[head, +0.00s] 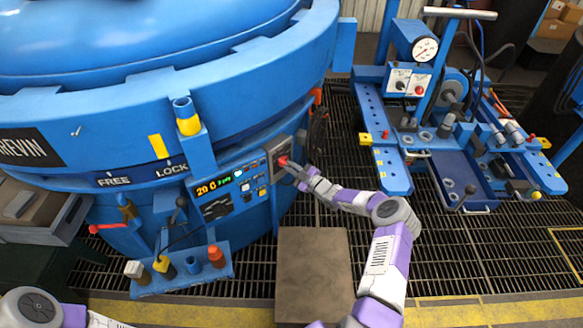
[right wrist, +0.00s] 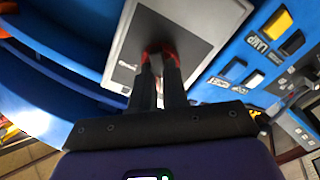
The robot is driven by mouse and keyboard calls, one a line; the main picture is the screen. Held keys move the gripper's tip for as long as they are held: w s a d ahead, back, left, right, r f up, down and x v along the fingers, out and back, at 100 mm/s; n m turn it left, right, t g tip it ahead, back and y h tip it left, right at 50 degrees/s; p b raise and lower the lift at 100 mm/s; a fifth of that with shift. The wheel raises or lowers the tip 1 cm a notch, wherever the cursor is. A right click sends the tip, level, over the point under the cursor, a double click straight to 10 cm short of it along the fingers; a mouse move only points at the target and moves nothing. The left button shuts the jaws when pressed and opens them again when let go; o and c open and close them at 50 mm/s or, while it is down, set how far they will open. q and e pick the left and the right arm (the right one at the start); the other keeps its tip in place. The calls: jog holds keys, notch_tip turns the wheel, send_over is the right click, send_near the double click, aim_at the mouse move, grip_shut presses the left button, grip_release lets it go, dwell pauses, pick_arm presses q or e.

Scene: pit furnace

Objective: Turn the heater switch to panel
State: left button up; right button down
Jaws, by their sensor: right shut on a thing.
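The heater switch (head: 283,160) is a red handle on a grey plate (head: 272,150) at the right end of the blue furnace's control panel. My right gripper (head: 289,164) reaches it from the right and is shut on it. In the right wrist view the two dark fingers (right wrist: 159,60) close on the red switch (right wrist: 167,50), and its red parts show around the fingertips. The fingers hide most of the handle, and I cannot read its setting. My left gripper is out of view; only a piece of my left arm shows at the lower left.
The panel's display and buttons (head: 235,184) lie just left of the switch. A blue shelf (head: 185,282) with knobs and small parts juts out below. A blue workbench with a gauge (head: 425,48) stands at the right. A brown mat (head: 314,270) lies on the open grating floor.

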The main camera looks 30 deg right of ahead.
jog(key=m, duration=0.3)
jog(key=shift+m, duration=2.2)
jog(key=c, duration=1.1)
grip_release()
jog(key=shift+c, duration=0.2)
jog(key=p+v, duration=0.2)
jog(key=v, duration=0.5)
jog(key=shift+s+d, duration=0.15)
jog(key=shift+s, duration=0.15)
